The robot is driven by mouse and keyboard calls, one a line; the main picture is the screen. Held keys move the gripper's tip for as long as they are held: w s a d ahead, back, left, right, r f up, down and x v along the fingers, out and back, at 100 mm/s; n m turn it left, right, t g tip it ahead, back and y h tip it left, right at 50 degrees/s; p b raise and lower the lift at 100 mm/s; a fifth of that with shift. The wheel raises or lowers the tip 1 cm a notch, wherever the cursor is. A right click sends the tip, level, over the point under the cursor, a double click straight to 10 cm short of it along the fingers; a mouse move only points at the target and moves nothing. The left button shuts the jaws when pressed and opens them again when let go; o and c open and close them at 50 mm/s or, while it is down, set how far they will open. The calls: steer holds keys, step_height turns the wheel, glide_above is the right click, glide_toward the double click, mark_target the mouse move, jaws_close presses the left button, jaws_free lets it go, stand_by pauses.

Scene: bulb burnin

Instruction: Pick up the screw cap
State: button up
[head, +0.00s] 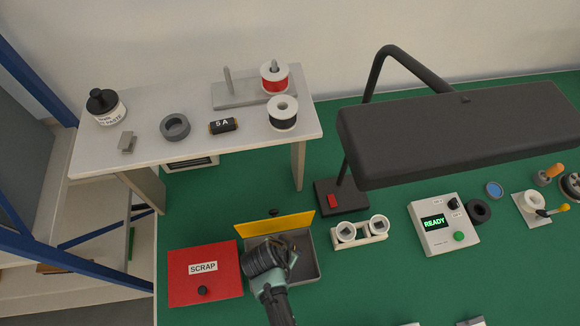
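I cannot tell for certain which thing is the screw cap. A black knobbed lid (102,100) sits on a white labelled jar (111,116) at the left of the raised shelf. A dark ring (478,211) lies beside the tester on the green bench, and a thick grey ring (175,127) lies on the shelf. My gripper (287,262) is over the grey bin with the raised yellow lid, far from the jar and both rings. Its fingers are small and partly hidden by my wrist, so I cannot tell whether they are open or hold anything.
The raised shelf (150,152) also carries spools and a "5 A" piece (223,126). A red SCRAP box (205,285) is left of the grey bin (305,272). A dark lamp (460,135) overhangs the bench. White sockets (359,232) and a READY tester (440,225) stand right.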

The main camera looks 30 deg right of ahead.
jaws_close()
stand_by(0.6)
steer(key=shift+s+r+b, duration=0.15)
steer(key=shift+r+b, duration=0.15)
steer(key=shift+r, duration=0.15)
step_height(320, 180, up, 6)
steer(key=s+a+r, duration=0.2)
steer(key=s, duration=0.7)
steer(key=s+a+r+p, duration=0.1)
steer(key=s+a+r, duration=0.1)
steer(key=s, duration=0.7)
steer(key=shift+s+a+r, duration=0.3)
steer(key=shift+s+a, duration=0.1)
steer(key=shift+a, duration=0.35)
